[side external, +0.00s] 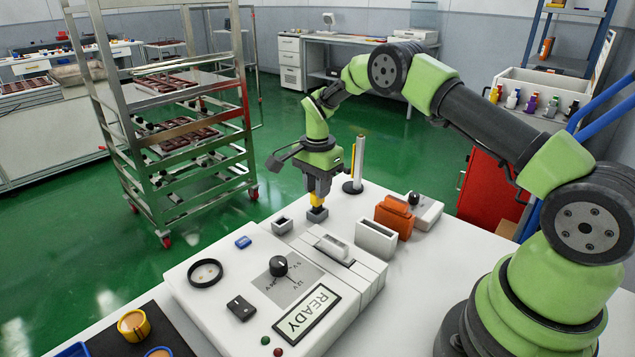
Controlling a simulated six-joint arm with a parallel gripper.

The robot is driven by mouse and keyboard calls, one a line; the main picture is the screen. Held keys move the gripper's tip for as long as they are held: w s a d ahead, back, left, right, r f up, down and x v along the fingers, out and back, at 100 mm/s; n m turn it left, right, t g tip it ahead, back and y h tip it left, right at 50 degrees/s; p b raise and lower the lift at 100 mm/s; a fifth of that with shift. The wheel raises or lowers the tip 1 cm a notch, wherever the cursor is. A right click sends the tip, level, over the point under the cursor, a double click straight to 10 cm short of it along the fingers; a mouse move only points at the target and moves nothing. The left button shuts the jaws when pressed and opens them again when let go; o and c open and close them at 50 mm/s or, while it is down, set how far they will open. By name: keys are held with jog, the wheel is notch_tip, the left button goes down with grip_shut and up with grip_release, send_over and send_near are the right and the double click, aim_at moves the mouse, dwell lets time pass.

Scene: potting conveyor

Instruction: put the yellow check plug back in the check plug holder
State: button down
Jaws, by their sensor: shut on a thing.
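My gripper (319,189) points straight down over the far edge of the white table and is shut on the yellow check plug (317,201). The plug is upright, with its upper part hidden between the jaws. Directly below it is a small grey block (317,215), which looks like the check plug holder. The plug's lower end meets the block's top in this view; I cannot tell whether it is inside or just above. A second small grey open holder (282,226) stands to the left, apart from the gripper.
A white tester with a READY display (307,313) fills the front of the table (405,285). A white open box (375,240), an orange block (394,217) and a post with a yellow rod (359,160) stand right of the gripper. A blue piece (243,242) lies left.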

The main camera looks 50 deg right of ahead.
jog(key=shift+f, duration=0.85)
jog(key=c, duration=0.9)
grip_release()
notch_tip(320, 180, up, 10)
jog(key=shift+f, duration=0.1)
